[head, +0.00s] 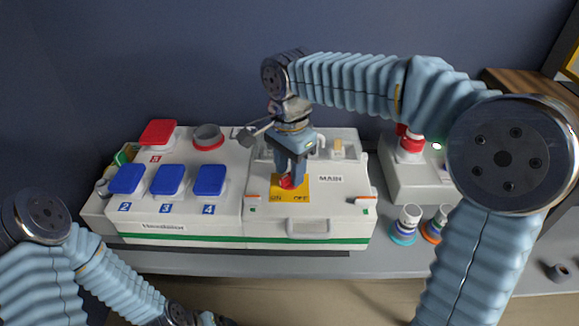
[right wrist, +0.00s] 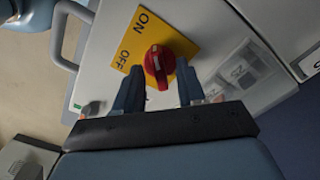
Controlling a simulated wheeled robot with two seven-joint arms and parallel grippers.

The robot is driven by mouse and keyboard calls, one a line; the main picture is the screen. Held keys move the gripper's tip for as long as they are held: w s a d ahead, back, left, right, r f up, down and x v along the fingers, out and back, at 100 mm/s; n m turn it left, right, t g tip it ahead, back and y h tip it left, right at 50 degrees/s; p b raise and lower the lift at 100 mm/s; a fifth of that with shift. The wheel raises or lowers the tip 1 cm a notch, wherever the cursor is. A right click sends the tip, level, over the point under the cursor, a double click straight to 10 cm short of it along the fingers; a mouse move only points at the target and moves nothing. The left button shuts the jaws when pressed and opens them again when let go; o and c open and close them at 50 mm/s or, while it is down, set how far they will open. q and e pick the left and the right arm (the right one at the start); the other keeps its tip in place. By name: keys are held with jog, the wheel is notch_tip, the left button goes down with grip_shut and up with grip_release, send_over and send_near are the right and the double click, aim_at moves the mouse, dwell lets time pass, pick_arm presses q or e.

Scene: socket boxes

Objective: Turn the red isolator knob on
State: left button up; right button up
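The red isolator knob (head: 288,184) sits on a yellow plate (head: 302,188) marked ON and OFF, on the white box labelled MAIN. In the right wrist view the knob (right wrist: 160,66) carries a pale pointer line; which label it points at is not clear. My right gripper (head: 289,173) reaches down from above at the knob. In the right wrist view its two fingers (right wrist: 159,78) stand apart on either side of the knob, with yellow plate showing between. My left arm is at the lower left; its fingers are not visible.
Left of the knob are blue lids (head: 167,180) numbered 2, 3 and 4, a raised red lid (head: 158,133) and a round grey socket with a red ring (head: 208,137). Another box (head: 418,182) and plugs (head: 407,224) stand at the right. A handle bar (right wrist: 58,35) runs beside the plate.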

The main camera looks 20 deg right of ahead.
aim_at(289, 173)
notch_tip(289, 173, up, 14)
jog(key=p, duration=0.2)
dwell(0.4)
jog(key=shift+f, duration=0.15)
